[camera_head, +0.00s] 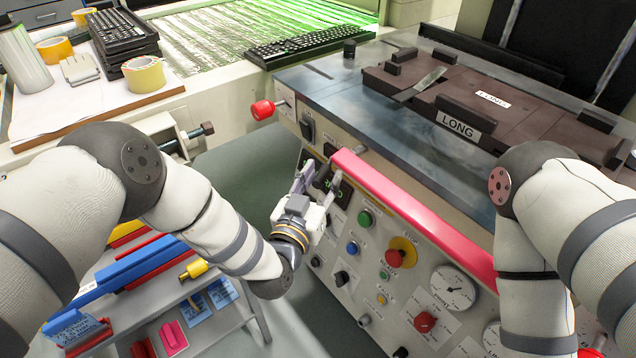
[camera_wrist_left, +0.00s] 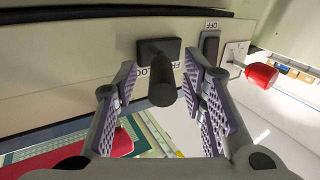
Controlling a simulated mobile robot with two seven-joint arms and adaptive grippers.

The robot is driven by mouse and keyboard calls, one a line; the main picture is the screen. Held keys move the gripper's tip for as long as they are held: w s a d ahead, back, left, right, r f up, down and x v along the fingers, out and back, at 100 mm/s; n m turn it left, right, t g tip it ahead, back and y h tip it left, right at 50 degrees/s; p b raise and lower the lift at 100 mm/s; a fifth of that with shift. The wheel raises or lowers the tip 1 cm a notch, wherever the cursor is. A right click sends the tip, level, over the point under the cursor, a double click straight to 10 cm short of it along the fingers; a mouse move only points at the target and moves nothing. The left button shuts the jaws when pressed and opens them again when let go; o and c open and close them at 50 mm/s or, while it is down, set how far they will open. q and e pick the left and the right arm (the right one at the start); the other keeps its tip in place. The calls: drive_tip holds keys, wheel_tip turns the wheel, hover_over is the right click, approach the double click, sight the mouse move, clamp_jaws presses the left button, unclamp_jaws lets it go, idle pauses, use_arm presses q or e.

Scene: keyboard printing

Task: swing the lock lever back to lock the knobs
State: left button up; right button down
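The lock lever (camera_wrist_left: 161,88) is a black round handle on a square black base, beside a label partly reading "LOC" in the left wrist view. Its handle points toward the camera. My left gripper (camera_wrist_left: 160,100) is open, with one padded finger on each side of the lever and visible gaps on both sides. In the head view, my left gripper (camera_head: 316,178) is at the machine's front panel, left of the pink-red bar, and partly hides the lever. A red knob (camera_head: 263,110) on a shaft sticks out from the panel's left end. My right gripper is not in view.
The pink-red bar (camera_head: 410,215) runs along the panel's upper edge. Below it are a green button (camera_head: 365,217), a red-and-yellow stop button (camera_head: 401,251) and gauges. A dark rocker switch (camera_wrist_left: 210,47) marked "OFF" sits close to the lever. A shelf with coloured parts stands lower left.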

use_arm(q)
drive_tip(key=v, duration=1.1)
drive_tip(key=shift+s+a, duration=0.15)
drive_tip(key=shift+s, duration=0.2)
